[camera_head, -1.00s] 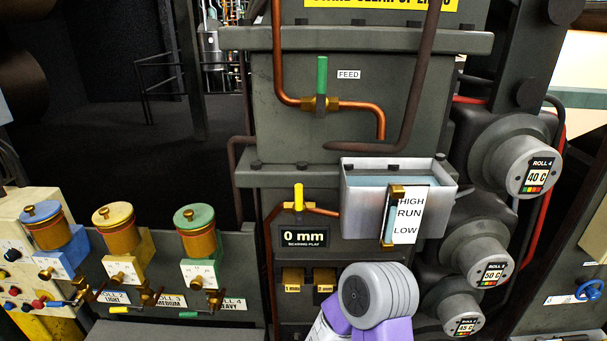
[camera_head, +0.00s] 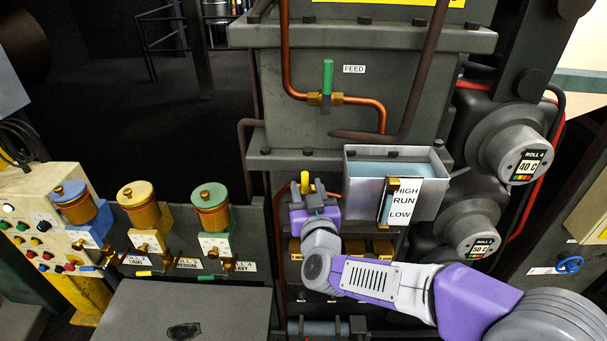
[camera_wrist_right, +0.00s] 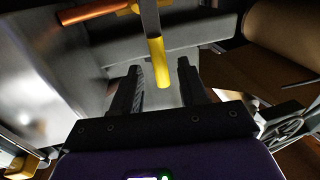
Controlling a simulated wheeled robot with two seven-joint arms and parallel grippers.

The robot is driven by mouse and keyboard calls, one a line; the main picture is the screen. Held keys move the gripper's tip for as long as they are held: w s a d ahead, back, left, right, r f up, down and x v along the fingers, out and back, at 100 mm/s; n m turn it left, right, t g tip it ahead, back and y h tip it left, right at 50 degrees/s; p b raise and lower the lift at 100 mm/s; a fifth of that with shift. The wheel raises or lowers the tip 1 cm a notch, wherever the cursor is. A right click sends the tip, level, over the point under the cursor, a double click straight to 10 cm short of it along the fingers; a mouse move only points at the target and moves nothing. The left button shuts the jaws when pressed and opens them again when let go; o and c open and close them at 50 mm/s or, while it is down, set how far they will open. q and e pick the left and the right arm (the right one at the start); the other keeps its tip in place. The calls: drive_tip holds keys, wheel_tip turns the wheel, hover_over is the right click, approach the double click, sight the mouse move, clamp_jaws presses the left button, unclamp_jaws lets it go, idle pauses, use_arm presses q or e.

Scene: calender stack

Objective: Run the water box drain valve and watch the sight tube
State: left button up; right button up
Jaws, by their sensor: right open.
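The yellow-handled valve (camera_head: 305,180) is on a copper pipe left of the water box; its handle points up. The grey water box (camera_head: 433,200) holds pale blue water near its rim. The sight tube (camera_head: 386,207) stands on its front with brass ends, beside a HIGH, RUN, LOW label (camera_head: 402,201). My right gripper (camera_head: 312,196) is at the valve and hides its lower part. In the right wrist view, the open fingers (camera_wrist_right: 163,84) have the yellow handle (camera_wrist_right: 160,66) just beyond and between their tips, not clamped. My left gripper is not in view.
A green-handled FEED valve (camera_head: 327,78) is above on its copper pipe. My right arm crosses in front of the lower panel and hides the bearing play display. Three coloured oilers stand at left, including a green-topped one (camera_head: 210,205). Roll gauges (camera_head: 524,165) stick out at right.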

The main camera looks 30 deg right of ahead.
sight(305, 184)
drive_tip(key=x, duration=0.5)
drive_tip(key=shift+w, duration=0.1)
clamp_jaws()
